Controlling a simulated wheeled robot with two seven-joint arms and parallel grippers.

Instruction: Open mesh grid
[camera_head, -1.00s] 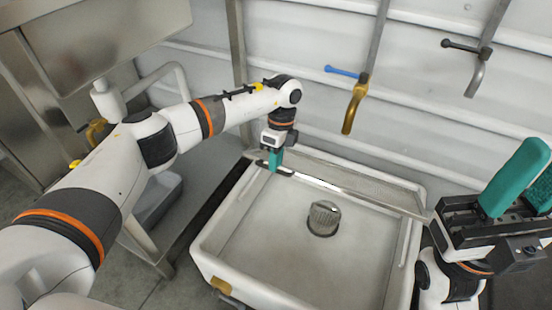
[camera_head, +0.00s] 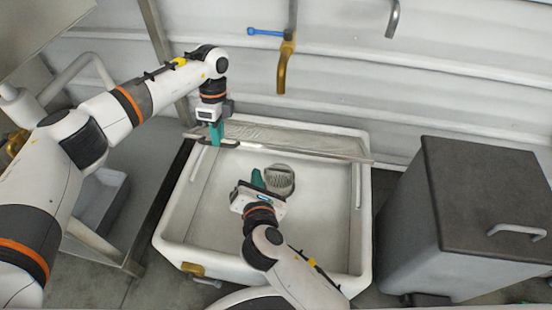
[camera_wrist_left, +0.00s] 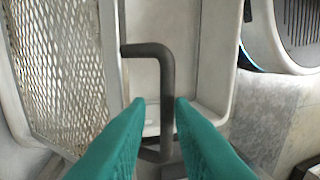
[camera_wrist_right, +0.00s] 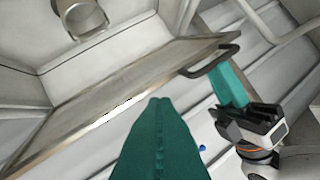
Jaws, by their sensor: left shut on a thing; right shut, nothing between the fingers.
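The mesh grid (camera_head: 300,140) is tilted up along the back of the white basin (camera_head: 180,215), and the front part of the basin is uncovered. Its mesh also shows in the left wrist view (camera_wrist_left: 60,70), and its long metal edge in the right wrist view (camera_wrist_right: 120,95). My left gripper (camera_head: 216,134) is shut on the grid's dark handle (camera_wrist_left: 166,85) near the grid's left end. My right gripper (camera_head: 257,179) is shut and empty over the basin, in front of the grid and apart from it.
A round metal strainer (camera_head: 281,180) stands in the basin beside my right gripper. A brass tap with a blue lever (camera_head: 287,62) hangs on the wall behind. A dark-lidded grey bin (camera_head: 480,200) stands right of the basin. A metal stand is at the left.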

